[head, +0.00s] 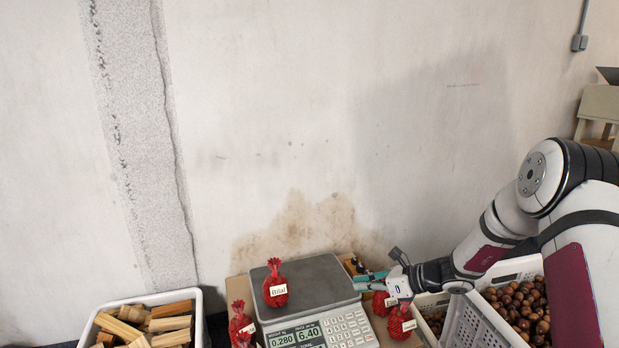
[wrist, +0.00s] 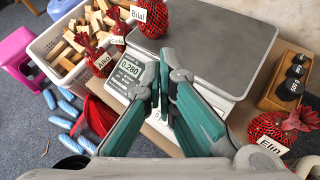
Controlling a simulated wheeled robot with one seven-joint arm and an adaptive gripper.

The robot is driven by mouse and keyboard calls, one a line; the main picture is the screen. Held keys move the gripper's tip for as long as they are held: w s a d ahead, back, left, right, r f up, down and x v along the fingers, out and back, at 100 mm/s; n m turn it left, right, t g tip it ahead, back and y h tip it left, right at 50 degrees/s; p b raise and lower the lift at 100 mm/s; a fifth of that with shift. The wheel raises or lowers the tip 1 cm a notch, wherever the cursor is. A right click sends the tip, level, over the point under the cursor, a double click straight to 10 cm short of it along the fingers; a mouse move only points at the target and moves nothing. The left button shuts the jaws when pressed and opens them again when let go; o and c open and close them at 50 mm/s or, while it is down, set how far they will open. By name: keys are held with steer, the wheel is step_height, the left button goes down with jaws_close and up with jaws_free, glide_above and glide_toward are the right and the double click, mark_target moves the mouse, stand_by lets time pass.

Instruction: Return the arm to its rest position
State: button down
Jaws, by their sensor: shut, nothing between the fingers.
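My gripper (head: 368,277) has teal fingers. It is shut and empty above the right side of the scale (head: 330,275). In the wrist view the gripper (wrist: 165,85) also hangs over the scale (wrist: 205,50), with nothing between its fingers. My arm reaches in from the right of the head view. A red net bag labelled Bilal (head: 276,287) stands on the scale plate, apart from the gripper. The scale display (head: 295,338) reads 0.280.
Red bags stand left (head: 240,322) and right (head: 402,324) of the scale. White crates hold wood blocks (head: 171,309) and chestnuts (head: 515,300). A wooden tray of dark weights (wrist: 277,101) lies right of the scale. Above the table, before the wall, is free room.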

steer(key=s+a+r+n+g+h, duration=0.1)
steer(key=s+a+r+n+g, duration=0.2)
steer(key=s+r+n, duration=0.6)
steer(key=s+a+r+n+g+h, duration=0.1)
steer(key=s+a+r+n+g, duration=0.35)
steer(key=s+r, duration=0.8)
steer(key=s+d+r+n+t+h, duration=0.1)
steer(key=s+d+n+h, duration=0.25)
steer(key=s, duration=0.55)
steer(key=s+d+r+n+h, duration=0.15)
steer(key=s+d+n, duration=0.3)
steer(key=s, duration=0.55)
steer(key=s+d+n+t+h, duration=0.1)
steer(key=s+d+n+h, duration=0.3)
steer(key=s, duration=0.5)
step_height(320, 180, up, 31)
steer(key=t+p, duration=0.3)
steer(key=p, duration=2.6)
steer(key=shift+s+d, duration=0.15)
steer(key=shift+s, duration=0.05)
steer(key=shift+t, duration=0.25)
